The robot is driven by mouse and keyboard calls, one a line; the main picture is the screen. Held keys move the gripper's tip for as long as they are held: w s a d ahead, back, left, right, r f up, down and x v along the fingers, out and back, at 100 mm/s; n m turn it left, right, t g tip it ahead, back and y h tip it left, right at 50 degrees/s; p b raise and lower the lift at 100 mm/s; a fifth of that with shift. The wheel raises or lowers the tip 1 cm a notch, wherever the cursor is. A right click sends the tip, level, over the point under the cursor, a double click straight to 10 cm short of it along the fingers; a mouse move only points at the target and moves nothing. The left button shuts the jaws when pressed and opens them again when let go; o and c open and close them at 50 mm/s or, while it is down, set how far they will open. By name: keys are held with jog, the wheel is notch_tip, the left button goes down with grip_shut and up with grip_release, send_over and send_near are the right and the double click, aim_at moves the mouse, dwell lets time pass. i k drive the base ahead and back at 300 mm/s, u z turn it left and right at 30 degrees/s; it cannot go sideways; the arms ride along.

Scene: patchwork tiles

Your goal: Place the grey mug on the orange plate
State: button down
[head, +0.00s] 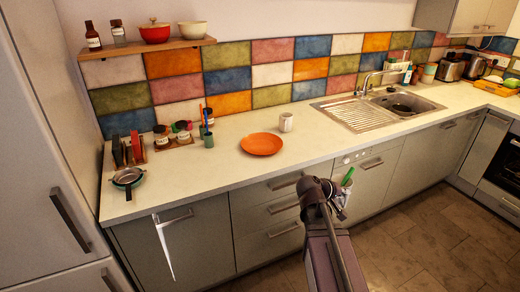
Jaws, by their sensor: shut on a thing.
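A pale grey-white mug (286,122) stands upright on the counter, just right of and behind the orange plate (262,144). The plate lies flat and looks empty; mug and plate are apart. My gripper (345,186) is in front of the counter's edge, lower right of the plate and well away from the mug. It is shut on a small green thing (348,176), of which only the upper part shows. My own arm hides much of the fingers, and I cannot tell what the green thing is.
The sink (400,104) and drainer lie right of the mug. A rack (130,150), small pans (127,178) and several jars (184,132) stand on the left. A shelf (150,47) holds bottles and bowls. The counter (200,185) is clear in front of and left of the plate.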

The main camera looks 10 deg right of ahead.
aim_at(262, 147)
jog(key=u, duration=0.15)
jog(key=k, duration=0.45)
jog(key=z, duration=1.1)
jog(key=i, duration=1.85)
jog(key=z, duration=0.05)
